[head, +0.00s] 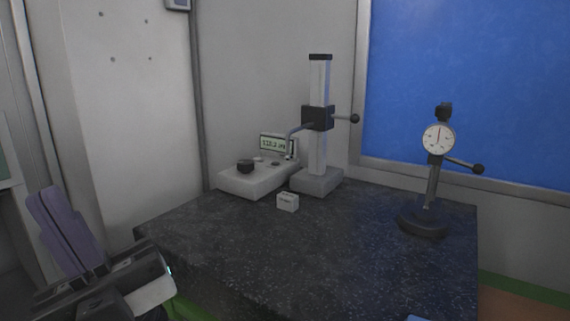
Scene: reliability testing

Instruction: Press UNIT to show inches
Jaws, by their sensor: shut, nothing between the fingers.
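A light grey readout unit (260,180) sits near the back left of the dark stone table, with a small upright display (277,144). The display shows dark characters on pale green, too small to read surely, including the unit. A black round knob (245,166) and small low buttons (258,160) are on its top. I cannot read any UNIT label. My gripper (46,193) is at the lower left, its purple-grey fingers shut together and pointing up. It is empty, well apart from the readout unit and left of the table.
A post stand (318,90) with a black clamp and side lever rises right of the readout unit. A small white block (288,202) lies in front. A dial gauge stand (431,185) is at the right. The table's (290,260) front middle is clear.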

